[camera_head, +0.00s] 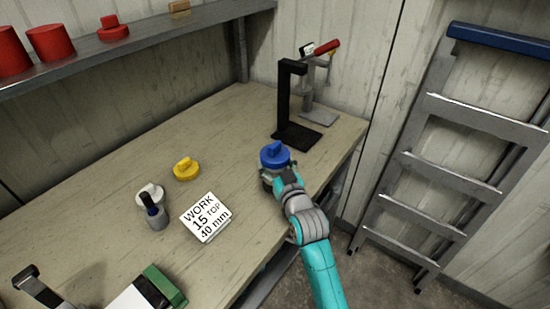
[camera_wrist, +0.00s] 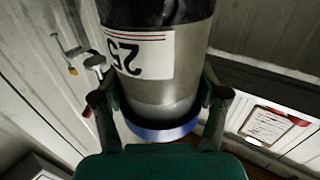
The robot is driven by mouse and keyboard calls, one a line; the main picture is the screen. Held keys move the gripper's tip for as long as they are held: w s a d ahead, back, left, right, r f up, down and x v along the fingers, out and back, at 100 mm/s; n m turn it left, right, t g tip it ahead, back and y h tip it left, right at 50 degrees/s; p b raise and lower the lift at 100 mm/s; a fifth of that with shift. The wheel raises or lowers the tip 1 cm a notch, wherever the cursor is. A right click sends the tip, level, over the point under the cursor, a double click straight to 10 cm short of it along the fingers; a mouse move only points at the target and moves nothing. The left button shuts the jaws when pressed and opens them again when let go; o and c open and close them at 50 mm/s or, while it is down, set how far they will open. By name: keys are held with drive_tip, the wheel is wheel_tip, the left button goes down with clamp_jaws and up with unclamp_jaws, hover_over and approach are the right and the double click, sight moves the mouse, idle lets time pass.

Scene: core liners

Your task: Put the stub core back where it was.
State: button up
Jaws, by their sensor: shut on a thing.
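My gripper (camera_head: 283,181) is shut on a grey cylinder with a blue cap (camera_head: 274,153), over the right front part of the bench. In the wrist view the grey cylinder (camera_wrist: 172,85) stands between the two fingers. It bears a white label (camera_wrist: 139,53) with a red stripe and the number 25, upside down in that picture. One of its ends is dark and the other has a blue rim (camera_wrist: 162,133). I cannot tell whether it touches the bench. No other piece is clearly marked as the stub core.
A black stand (camera_head: 291,105) and a grey press with a red handle (camera_head: 318,100) stand behind. A ladder (camera_head: 440,160) leans right.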

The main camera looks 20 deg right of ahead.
sight(277, 173)
drive_tip(key=shift+s+f, duration=0.2)
drive_tip(key=shift+f, duration=1.1)
idle(0.5)
drive_tip(key=o, duration=1.2)
drive_tip(key=shift+f, duration=0.1)
drive_tip(key=shift+s, duration=0.55)
drive_tip(key=s+r, duration=0.2)
drive_tip(key=s, duration=0.5)
drive_tip(key=shift+d+r, duration=0.15)
